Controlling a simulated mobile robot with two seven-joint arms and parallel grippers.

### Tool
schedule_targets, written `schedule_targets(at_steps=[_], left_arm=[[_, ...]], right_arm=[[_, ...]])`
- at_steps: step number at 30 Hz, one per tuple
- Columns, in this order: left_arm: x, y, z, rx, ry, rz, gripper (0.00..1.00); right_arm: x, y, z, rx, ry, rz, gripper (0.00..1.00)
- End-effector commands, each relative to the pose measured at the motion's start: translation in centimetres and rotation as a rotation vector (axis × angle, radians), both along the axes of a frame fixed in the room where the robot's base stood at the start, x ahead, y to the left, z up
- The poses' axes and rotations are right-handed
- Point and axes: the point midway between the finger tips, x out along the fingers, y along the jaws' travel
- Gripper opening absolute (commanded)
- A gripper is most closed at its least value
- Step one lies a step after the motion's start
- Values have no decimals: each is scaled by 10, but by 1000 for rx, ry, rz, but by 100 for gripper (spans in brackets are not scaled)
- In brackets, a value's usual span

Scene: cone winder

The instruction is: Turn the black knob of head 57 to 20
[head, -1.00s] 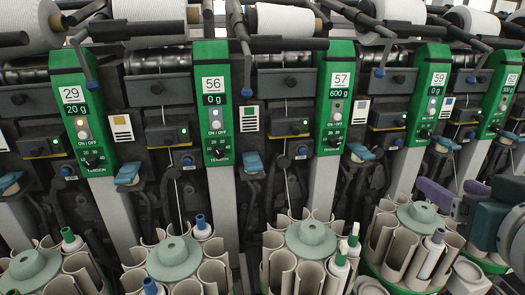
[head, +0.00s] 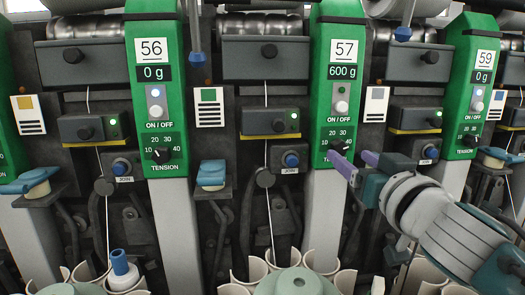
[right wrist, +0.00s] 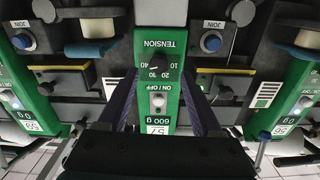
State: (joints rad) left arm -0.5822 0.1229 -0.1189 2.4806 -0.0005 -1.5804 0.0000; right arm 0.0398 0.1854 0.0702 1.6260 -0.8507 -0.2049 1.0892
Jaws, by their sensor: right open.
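Head 57 is a green panel (head: 322,100) with a 57 plate and a display (head: 343,72) reading 600 g. Its black knob (head: 337,147) sits low on the panel, above TENSION, inside a scale from 10 to 40. The knob also shows upside down in the right wrist view (right wrist: 158,67); I cannot read its pointer surely. My right gripper (head: 350,157) is open and empty, its purple fingers just below and right of the knob in the head view. In the wrist view the fingers (right wrist: 160,76) lie either side of the panel, with the knob between and ahead. Contact is not visible.
Head 56 (head: 156,100) at left and head 59 (head: 473,90) at right both read 0 g. A blue JOIN button (head: 291,160) is left of head 57's knob, another (head: 430,152) right of it. Beige bobbin tubes (head: 250,275) stand below.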

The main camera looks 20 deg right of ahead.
Motion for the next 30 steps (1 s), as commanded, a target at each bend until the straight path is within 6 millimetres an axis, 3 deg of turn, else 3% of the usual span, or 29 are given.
schedule_targets(at_steps=[7, 18, 30], left_arm=[[0, 0, -5, 0, -1, 0, 50], [0, 0, -5, -1, -1, 0, 50], [1, -1, -5, -5, -1, 2, 50]], right_arm=[[30, -8, -1, 0, 0, -1, 67], [36, -9, 0, 0, 1, -1, 67], [35, -9, 0, 1, 1, -1, 23]])
